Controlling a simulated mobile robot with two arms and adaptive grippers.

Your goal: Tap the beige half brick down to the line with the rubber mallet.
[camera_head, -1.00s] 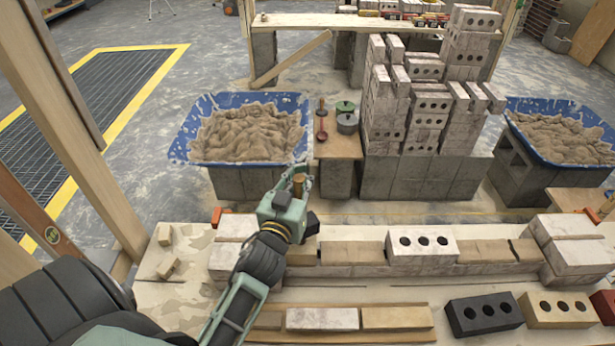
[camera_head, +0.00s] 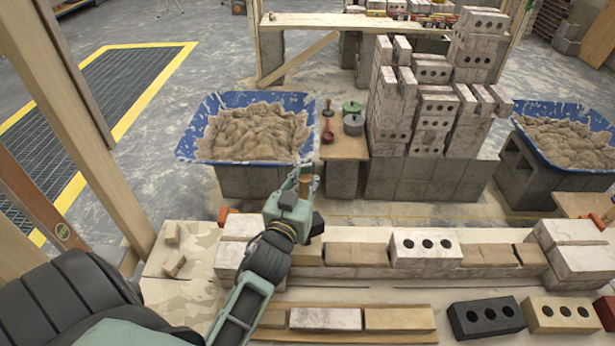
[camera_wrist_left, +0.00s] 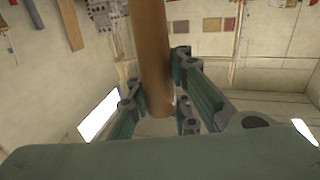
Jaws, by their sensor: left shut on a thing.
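My left gripper (camera_head: 304,181) is above the left part of the brick wall, shut on a brown wooden handle, the mallet's (camera_head: 305,187). The handle also shows between the fingers in the left wrist view (camera_wrist_left: 153,65). The mallet's head cannot be made out clearly; a dark piece shows beside the gripper. A short beige brick (camera_head: 530,254) lies in the wall's top course, against the right-hand brick stack. I cannot tell for certain that it is the half brick. Part of the course behind my left arm is hidden. My right gripper is not in view.
A white three-hole brick (camera_head: 426,250) stands higher in the course. Orange blocks (camera_head: 606,222) sit at the wall's ends, with a faint yellow line behind. Loose bricks (camera_head: 486,318) lie in front. A blue mortar tub (camera_head: 186,140) stands behind.

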